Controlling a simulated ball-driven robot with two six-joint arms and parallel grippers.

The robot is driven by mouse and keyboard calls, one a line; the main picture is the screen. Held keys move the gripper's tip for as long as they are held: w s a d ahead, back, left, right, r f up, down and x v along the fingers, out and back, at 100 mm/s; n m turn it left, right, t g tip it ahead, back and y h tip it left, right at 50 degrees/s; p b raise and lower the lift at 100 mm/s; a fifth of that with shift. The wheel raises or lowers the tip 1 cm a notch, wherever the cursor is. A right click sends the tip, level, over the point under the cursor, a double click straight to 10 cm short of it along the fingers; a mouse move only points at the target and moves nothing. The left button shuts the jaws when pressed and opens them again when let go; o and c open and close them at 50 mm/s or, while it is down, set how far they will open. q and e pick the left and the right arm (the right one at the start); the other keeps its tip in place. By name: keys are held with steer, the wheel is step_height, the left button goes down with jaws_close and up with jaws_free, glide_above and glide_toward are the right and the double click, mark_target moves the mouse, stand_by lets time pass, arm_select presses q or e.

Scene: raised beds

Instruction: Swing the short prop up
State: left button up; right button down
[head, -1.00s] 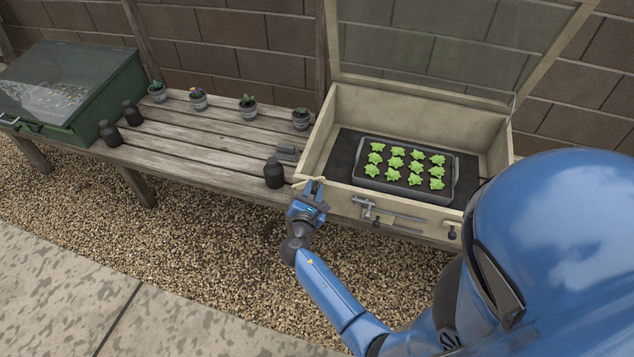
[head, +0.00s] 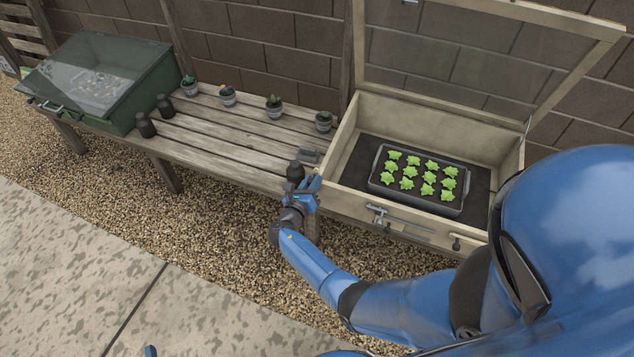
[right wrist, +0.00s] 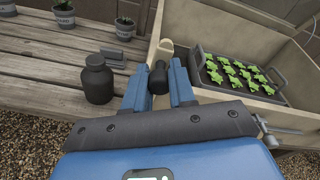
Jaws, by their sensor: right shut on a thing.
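My right gripper (head: 312,186) is at the left front corner of the cream cold frame (head: 350,205). In the right wrist view my right gripper (right wrist: 157,88) is shut on the dark knob of the short prop (right wrist: 158,76). The prop's pale rounded end (right wrist: 166,47) shows just beyond the knob. In the head view the gripper hides most of the prop. The glazed lid (head: 465,60) stands open, leaning back. Only a small blue tip, probably my left gripper (head: 150,351), shows at the bottom edge; its jaws cannot be made out.
A tray of seedlings (head: 405,200) sits inside the frame. A metal latch and rod (head: 380,214) run along its front. A dark bottle (right wrist: 97,80) stands close left of my gripper. Small pots (head: 274,107) and a green closed frame (head: 150,100) are further left.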

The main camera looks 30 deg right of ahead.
steer(key=shift+w+a+n, duration=0.3)
steer(key=shift+w+n, duration=0.05)
steer(key=shift+n, duration=0.15)
steer(key=c, duration=0.9)
jaws_free()
steer(key=shift+w, duration=0.1)
steer(key=shift+c, duration=0.2)
steer(key=p+v, duration=0.2)
steer(key=v, duration=0.9)
steer(key=shift+d, duration=0.1)
